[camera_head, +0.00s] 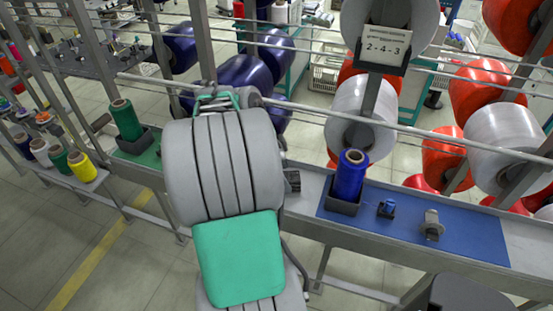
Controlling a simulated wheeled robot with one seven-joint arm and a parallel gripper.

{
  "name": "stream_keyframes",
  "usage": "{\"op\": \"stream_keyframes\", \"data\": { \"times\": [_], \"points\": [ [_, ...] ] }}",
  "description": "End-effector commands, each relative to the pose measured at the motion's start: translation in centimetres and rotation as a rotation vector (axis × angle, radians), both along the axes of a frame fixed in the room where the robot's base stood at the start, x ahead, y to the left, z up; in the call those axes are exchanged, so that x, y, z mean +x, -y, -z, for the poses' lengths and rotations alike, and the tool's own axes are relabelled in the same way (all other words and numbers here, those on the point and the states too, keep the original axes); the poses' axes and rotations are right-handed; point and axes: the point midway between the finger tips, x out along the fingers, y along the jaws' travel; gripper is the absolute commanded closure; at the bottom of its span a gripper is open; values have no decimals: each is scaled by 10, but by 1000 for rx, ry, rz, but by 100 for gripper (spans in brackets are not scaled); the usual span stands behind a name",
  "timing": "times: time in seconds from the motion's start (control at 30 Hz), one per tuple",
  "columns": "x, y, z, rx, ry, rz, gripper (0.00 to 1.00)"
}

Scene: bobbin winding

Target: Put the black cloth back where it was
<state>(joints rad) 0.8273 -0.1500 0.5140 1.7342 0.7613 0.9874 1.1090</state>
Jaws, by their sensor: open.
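I cannot make out a black cloth anywhere in the head view. My own grey and green arm rises through the middle of the picture and covers part of the workbench (305,203). My gripper does not show; the arm's far end is hidden behind its nearer links. Whatever lies on the bench behind the arm is also hidden.
A blue mat (465,226) on the bench bears a blue thread cone (350,176) in a black holder, a small blue-and-black part (386,208) and a metal part (432,226). A green cone (125,119) stands left. Rails and large spools stand behind.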

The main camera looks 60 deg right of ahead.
Motion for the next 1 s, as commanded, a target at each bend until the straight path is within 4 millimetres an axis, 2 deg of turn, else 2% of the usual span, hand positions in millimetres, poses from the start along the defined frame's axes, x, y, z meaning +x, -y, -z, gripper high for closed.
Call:
{"op": "stream_keyframes", "data": {
  "times": [0.1, 0.3, 0.43, 0.57, 0.67, 0.77, 0.8, 0.83, 0.87, 0.9, 1.0],
  "points": [
    [12, -6, -30, -4, 4, -2, 28],
    [28, -16, -76, -1, 3, -2, 28],
    [32, -20, -90, 0, 2, 1, 28],
    [35, -22, -93, 2, 2, -17, 28],
    [61, -42, -97, 26, 6, -265, 28],
    [115, -105, -98, 77, 5, -874, 28],
    [135, -141, -96, 91, 1, -1160, 28],
    [147, -170, -93, 97, -4, -1369, 28],
    [156, -201, -90, 100, -7, -1568, 28],
    [163, -239, -85, 99, -12, -1812, 28],
    [162, -319, -73, 80, -19, -2286, 28]
  ]
}}
